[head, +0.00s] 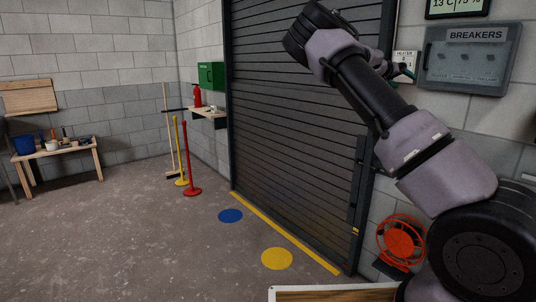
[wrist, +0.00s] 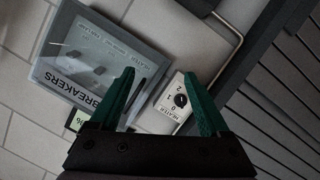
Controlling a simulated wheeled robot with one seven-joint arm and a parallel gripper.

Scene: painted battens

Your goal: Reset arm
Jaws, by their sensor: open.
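My arm reaches up across the right of the head view, bent at the top and extended toward the wall by the shutter. My gripper (wrist: 160,73) shows two green fingers spread apart with nothing between their tips. In the head view only a little of the green gripper (head: 405,72) shows beyond my arm, by the heater switch (head: 403,57). In the wrist view the heater switch (wrist: 176,102) is a pale plate with a dark knob and the marks 0, 1 and 2. It appears between the fingers; I cannot tell whether they touch it.
The grey breaker box (head: 466,58) is on the wall right of the heater switch. A dark roller shutter (head: 290,130) stands left of it. An orange reel (head: 401,240) is low on the wall. Red and yellow posts (head: 186,158) stand further back. The middle floor is open.

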